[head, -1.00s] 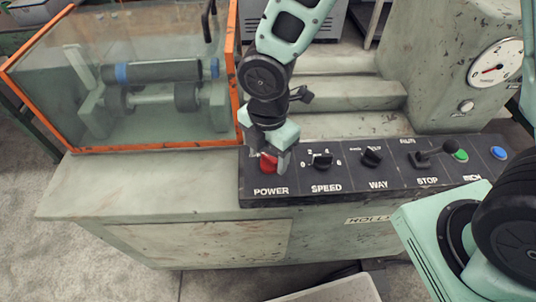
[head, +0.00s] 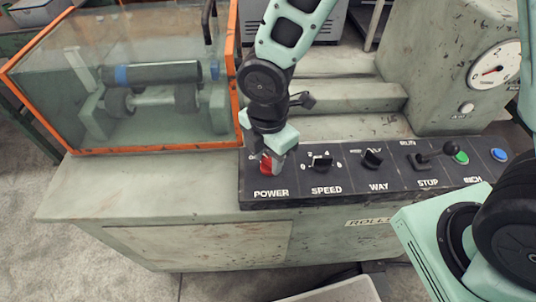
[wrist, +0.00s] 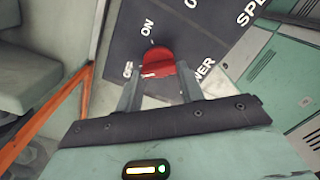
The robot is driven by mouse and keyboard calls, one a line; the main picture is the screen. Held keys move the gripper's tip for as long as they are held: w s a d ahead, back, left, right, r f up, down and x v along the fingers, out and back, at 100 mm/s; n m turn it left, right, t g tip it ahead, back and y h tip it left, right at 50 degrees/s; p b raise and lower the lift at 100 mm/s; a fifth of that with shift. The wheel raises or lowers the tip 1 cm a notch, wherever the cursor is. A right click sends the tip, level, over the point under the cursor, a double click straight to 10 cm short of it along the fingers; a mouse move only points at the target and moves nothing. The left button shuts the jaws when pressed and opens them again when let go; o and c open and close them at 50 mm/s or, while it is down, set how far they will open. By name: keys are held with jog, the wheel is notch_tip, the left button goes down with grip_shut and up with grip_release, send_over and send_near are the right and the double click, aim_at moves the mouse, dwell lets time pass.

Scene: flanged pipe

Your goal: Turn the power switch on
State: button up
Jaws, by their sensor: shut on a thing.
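The red power switch knob (head: 266,167) sits at the left end of the dark control panel, above the word POWER. My gripper (head: 271,158) is over it, pointing down, shut on the knob. In the wrist view the red knob (wrist: 157,60) shows between and beyond the two finger ends, with ON printed above it and OFF to its left. A pale line on the knob lies toward the OFF side; its exact setting is hard to tell. The fingers hide part of the knob in the head view.
The SPEED knob (head: 320,162), WAY knob (head: 371,159) and STOP lever (head: 432,156) stand to the right on the same panel. A glass case with an orange frame (head: 239,95) rises close to the left of my gripper. A dial gauge (head: 494,64) is at right.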

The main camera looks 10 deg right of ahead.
aim_at(268, 158)
jog(key=m, duration=0.4)
jog(key=shift+w, duration=0.1)
jog(key=m, duration=0.4)
jog(key=shift+w+m+b, duration=0.1)
jog(key=shift+m+b, duration=0.2)
jog(key=shift+b, duration=0.05)
jog(key=m, duration=0.4)
jog(key=shift+w+m, duration=0.1)
jog(key=shift+m, duration=2)
jog(key=shift+w, duration=0.1)
jog(key=o, duration=1)
jog(key=shift+d, duration=0.1)
jog(key=shift+r, duration=0.15)
notch_tip(268, 158, up, 17)
jog(key=p, duration=0.1)
jog(key=shift+r, duration=0.1)
